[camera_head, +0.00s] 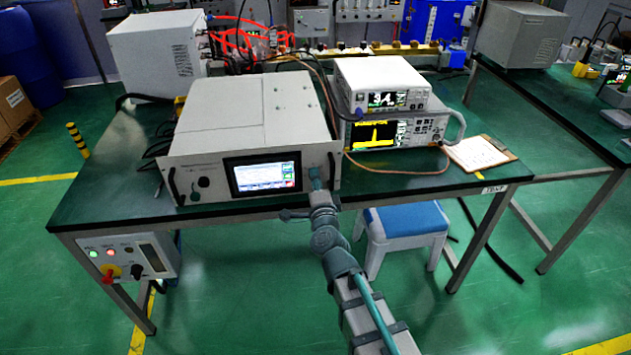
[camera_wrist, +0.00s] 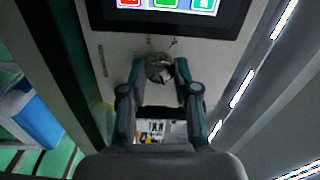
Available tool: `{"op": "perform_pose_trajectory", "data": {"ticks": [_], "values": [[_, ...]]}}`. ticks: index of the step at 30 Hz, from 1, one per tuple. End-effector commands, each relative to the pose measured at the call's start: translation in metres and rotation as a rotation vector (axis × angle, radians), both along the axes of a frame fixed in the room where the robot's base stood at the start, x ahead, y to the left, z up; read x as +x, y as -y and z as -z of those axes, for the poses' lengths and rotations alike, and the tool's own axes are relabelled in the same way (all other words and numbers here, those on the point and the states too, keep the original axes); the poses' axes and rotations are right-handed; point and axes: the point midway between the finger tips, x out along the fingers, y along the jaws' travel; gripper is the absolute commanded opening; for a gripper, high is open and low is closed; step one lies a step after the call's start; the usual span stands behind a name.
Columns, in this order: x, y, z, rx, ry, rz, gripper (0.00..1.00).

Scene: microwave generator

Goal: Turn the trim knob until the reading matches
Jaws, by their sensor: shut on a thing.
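The microwave generator (camera_head: 250,110) is a wide grey-white box on the green bench. Its front panel holds a lit screen (camera_head: 263,174), whose figures are too small to read here. The screen's lower edge with coloured buttons (camera_wrist: 166,4) shows at the top of the wrist view. The trim knob (camera_wrist: 159,68) is a dark round knob on the pale panel beside the screen. My gripper (camera_wrist: 160,72) has its two fingers shut on the knob from both sides. In the head view my gripper (camera_head: 318,184) is at the panel's right end and hides the knob.
Two stacked instruments (camera_head: 382,110) stand right of the generator, with a copper-coloured cable (camera_head: 400,171) looping on the bench before them. A clipboard (camera_head: 478,153) lies farther right. A blue-topped stool (camera_head: 408,220) stands below the bench, close to my arm. A control box (camera_head: 128,256) hangs at the left.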

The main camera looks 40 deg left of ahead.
Motion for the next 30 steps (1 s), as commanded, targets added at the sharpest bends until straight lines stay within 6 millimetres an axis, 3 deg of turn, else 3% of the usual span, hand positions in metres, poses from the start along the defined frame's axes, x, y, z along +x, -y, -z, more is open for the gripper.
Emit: {"op": "perform_pose_trajectory", "data": {"ticks": [10,11,12,23,30], "values": [[0.0,0.0,0.0,0.001,-0.001,0.0,0.0],[0.0,0.0,0.0,0.001,-0.001,0.0,0.33],[0.0,0.0,0.0,0.001,-0.001,0.0,0.4],[-0.001,0.001,0.0,0.001,-0.001,0.0,0.41],[-0.017,0.018,0.0,0.001,-0.001,-0.001,0.41]]}}
